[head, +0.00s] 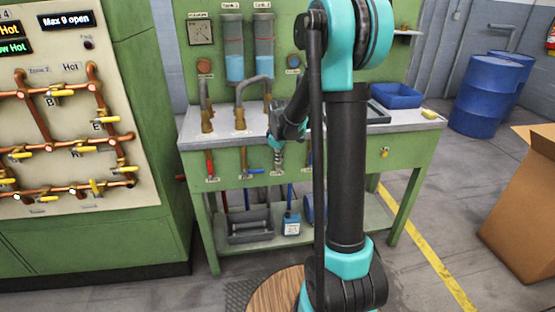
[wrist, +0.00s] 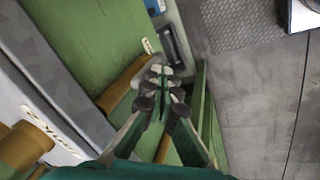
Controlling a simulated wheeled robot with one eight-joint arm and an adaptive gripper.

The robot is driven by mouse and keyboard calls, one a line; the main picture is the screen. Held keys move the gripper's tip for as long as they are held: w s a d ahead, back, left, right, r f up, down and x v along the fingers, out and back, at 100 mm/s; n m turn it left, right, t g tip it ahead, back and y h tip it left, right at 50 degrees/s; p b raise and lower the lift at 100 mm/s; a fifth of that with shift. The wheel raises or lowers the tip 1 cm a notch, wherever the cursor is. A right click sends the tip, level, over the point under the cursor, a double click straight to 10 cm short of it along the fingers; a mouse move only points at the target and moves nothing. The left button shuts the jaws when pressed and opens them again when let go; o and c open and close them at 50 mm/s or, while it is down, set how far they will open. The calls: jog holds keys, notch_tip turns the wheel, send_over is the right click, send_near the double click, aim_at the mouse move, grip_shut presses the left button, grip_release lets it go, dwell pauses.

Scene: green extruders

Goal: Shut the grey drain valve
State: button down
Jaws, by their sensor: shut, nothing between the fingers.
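My gripper (head: 278,160) is at the front edge of the green bench, pointing down, its fingers together and empty. In the wrist view the fingertips (wrist: 160,78) are close beside a brass pipe (wrist: 122,85) on the bench front. A small pale grey piece shows at the fingertips; I cannot tell whether it is the drain valve's handle or part of the fingers. The grey drain valve is not clearly visible in the head view, where my gripper covers that part of the bench front. I cannot tell whether the fingers touch it.
A red-handled valve (head: 210,165) and a blue-handled valve (head: 249,171) hang left of my gripper. A grey tray (head: 250,226) and a blue-white jug (head: 291,223) are on the lower shelf. A brown box (head: 520,205) stands at right; the floor between is clear.

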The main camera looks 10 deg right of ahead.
jog(key=shift+d, duration=0.2)
jog(key=d+f+y, duration=0.1)
jog(key=d+y, duration=0.1)
jog(key=d+f+m+y, duration=0.1)
jog(key=d+y, duration=0.1)
jog(key=y, duration=0.1)
jog(key=d+f+y, duration=0.2)
jog(key=y, duration=0.1)
jog(key=shift+d+m, duration=0.3)
jog(key=shift+d, duration=0.1)
jog(key=shift+a, duration=0.1)
dwell(0.3)
jog(key=shift+a+f, duration=0.25)
jog(key=shift+a, duration=0.45)
